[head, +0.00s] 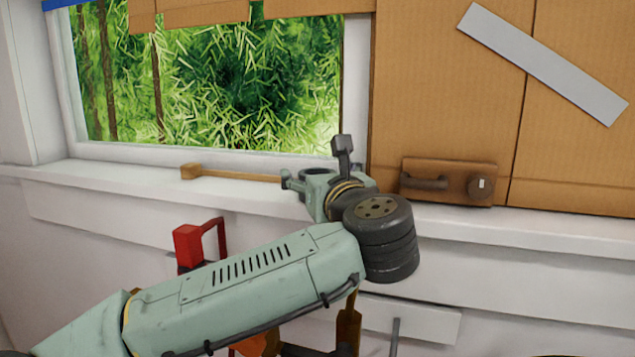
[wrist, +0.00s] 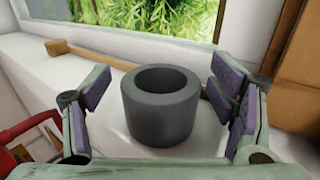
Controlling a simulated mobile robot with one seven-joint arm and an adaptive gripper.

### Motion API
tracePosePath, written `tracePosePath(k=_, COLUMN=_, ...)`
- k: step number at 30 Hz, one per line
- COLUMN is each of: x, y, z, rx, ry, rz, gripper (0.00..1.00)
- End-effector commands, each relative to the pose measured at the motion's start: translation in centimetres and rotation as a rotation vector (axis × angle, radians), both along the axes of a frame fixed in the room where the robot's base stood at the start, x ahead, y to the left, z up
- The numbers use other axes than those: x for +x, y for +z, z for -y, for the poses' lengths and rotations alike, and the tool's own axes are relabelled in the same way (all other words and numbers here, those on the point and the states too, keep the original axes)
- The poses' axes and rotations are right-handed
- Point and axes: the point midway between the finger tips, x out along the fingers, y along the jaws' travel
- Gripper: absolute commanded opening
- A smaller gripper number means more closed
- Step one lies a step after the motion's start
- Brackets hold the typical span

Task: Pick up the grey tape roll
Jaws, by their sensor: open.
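The grey tape roll (wrist: 160,122) is a short, thick dark-grey ring standing upright on the white window sill, its hole facing up. In the wrist view it sits between the two spread fingers of my gripper (wrist: 161,95), with a gap visible on both sides. My gripper is open and holds nothing. In the head view my gripper (head: 318,172) is over the sill at the window's lower right corner. My own arm and wrist hide most of the roll there.
A wooden mallet-like tool (head: 230,175) lies on the sill left of my gripper; its head also shows in the wrist view (wrist: 57,47). A brown box with a handle and dial (head: 449,182) stands to the right. A red object (head: 188,245) is below the sill.

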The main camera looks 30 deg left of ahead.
Motion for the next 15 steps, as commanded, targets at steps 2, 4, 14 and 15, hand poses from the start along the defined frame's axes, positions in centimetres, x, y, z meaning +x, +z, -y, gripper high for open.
tracePosePath(k=2, x=0.00, y=-0.03, z=0.03, rx=0.000, ry=0.000, rz=0.000, gripper=0.77)
tracePosePath(k=4, x=-0.01, y=-0.03, z=0.04, rx=0.000, ry=0.000, rz=0.000, gripper=0.75)
tracePosePath(k=14, x=-0.02, y=-0.02, z=0.06, rx=0.000, ry=0.000, rz=0.000, gripper=0.53)
tracePosePath(k=15, x=-0.02, y=-0.02, z=0.06, rx=0.000, ry=0.000, rz=0.000, gripper=0.51)
